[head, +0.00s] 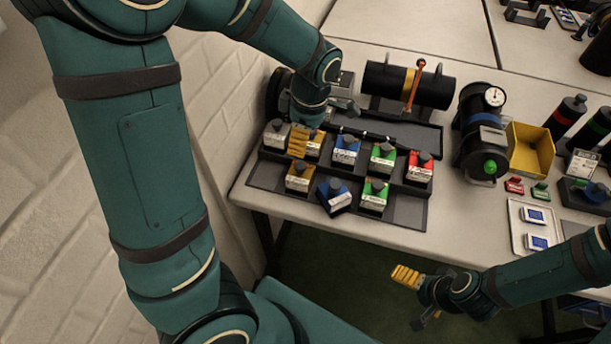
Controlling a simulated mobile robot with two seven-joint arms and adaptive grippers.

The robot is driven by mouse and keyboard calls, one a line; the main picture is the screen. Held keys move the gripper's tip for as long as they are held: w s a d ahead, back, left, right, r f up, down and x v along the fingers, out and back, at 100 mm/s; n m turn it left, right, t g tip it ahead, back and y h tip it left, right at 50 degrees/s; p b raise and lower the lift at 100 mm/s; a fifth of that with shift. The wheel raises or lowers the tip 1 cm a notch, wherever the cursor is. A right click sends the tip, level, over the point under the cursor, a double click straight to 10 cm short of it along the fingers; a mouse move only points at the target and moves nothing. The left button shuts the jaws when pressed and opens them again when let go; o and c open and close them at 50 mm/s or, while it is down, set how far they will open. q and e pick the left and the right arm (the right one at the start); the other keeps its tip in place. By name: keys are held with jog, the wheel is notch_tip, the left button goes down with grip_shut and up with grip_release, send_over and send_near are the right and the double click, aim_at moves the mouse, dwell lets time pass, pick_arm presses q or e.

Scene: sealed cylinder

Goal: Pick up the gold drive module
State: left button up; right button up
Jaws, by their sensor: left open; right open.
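A gold drive module (299,178) with a white label and dark knob sits in the front row of a dark stepped rack (408,210), at its left end. Another module (314,151) in the back row, seemingly gold, is partly covered by a yellow finger of my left gripper (318,128). My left gripper is open over the left part of the back row. Whether it touches that module cannot be told. My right gripper (416,300) is open and empty, off the table's front edge, over the floor.
Grey (275,135), blue (344,152), green (382,159) and red (419,170) modules share the back row. A blue module (335,197), sitting askew, and a green one (374,196) stand in front. A black cylinder (427,88) lies behind; a yellow bin (530,150) stands right.

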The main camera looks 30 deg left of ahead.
pick_arm(q)
jog(key=b, duration=0.1)
send_over(301, 165)
jog(key=f, duration=0.6)
jog(key=shift+s+d+f, duration=0.15)
jog(key=shift+s+f, duration=0.2)
jog(key=shift+w+a+f+b, duration=0.2)
jog(key=shift+f+b, duration=0.3)
jog(key=shift+f, duration=0.9)
jog(key=shift+w+a+f+b, duration=0.15)
jog(key=shift+f+b, duration=0.35)
jog(key=shift+f, duration=0.85)
jog(key=shift+d+r, duration=0.1)
jog(key=shift+d, duration=0.05)
grip_shut()
